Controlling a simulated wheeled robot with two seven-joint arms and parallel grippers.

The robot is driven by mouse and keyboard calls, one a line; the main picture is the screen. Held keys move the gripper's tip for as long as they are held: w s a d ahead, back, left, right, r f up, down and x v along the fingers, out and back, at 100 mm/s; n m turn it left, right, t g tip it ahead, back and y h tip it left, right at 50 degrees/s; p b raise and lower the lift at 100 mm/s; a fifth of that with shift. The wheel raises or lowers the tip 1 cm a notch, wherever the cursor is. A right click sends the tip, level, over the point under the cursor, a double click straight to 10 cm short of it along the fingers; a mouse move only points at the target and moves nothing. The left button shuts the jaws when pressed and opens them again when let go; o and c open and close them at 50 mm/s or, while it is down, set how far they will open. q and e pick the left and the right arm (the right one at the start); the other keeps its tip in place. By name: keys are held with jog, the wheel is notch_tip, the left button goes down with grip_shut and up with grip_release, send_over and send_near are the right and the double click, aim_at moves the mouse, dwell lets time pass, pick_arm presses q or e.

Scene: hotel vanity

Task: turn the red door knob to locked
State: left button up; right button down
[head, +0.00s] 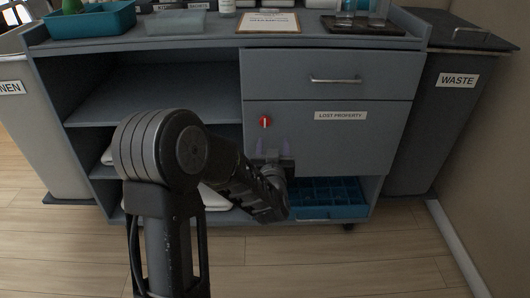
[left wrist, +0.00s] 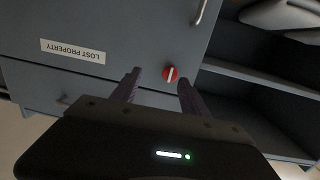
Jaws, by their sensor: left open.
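The red door knob (head: 265,122) with a white bar is on the left part of the grey "LOST PROPERTY" door (head: 350,148). In the left wrist view the knob (left wrist: 171,74) sits just beyond the fingertips, between their lines, and its white bar looks close to upright in that picture. My left gripper (head: 272,147) is open and empty, a little below the knob in the head view. Its two dark fingers (left wrist: 158,82) stand apart and do not touch the knob. My right gripper is not in view.
Above the door is a drawer with a metal handle (head: 335,80). Open shelves (head: 130,90) are on the left. A blue divided crate (head: 330,210) sits below the door. The waste bin (head: 440,120) stands at the right. The counter top holds a teal tray (head: 92,22).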

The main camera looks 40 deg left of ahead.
aim_at(265, 122)
pick_arm(q)
jog(key=shift+s+a+r+n+y+b, duration=0.2)
jog(key=shift+a+r+y, duration=0.15)
jog(key=shift+a, duration=0.2)
jog(key=shift+s+a+r+n+y+b, duration=0.15)
jog(key=shift+a+r+y, duration=0.1)
jog(key=shift+a+r, duration=0.25)
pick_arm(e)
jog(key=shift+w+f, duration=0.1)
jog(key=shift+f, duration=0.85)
pick_arm(q)
jog(key=shift+w+a+f, duration=0.1)
jog(key=shift+f, duration=0.05)
jog(key=b+x, duration=0.1)
jog(key=x, duration=0.6)
jog(key=shift+w+a, duration=0.15)
jog(key=shift+w, duration=0.15)
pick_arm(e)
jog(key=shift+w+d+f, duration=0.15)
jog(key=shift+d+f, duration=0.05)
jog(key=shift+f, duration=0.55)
pick_arm(q)
grip_shut()
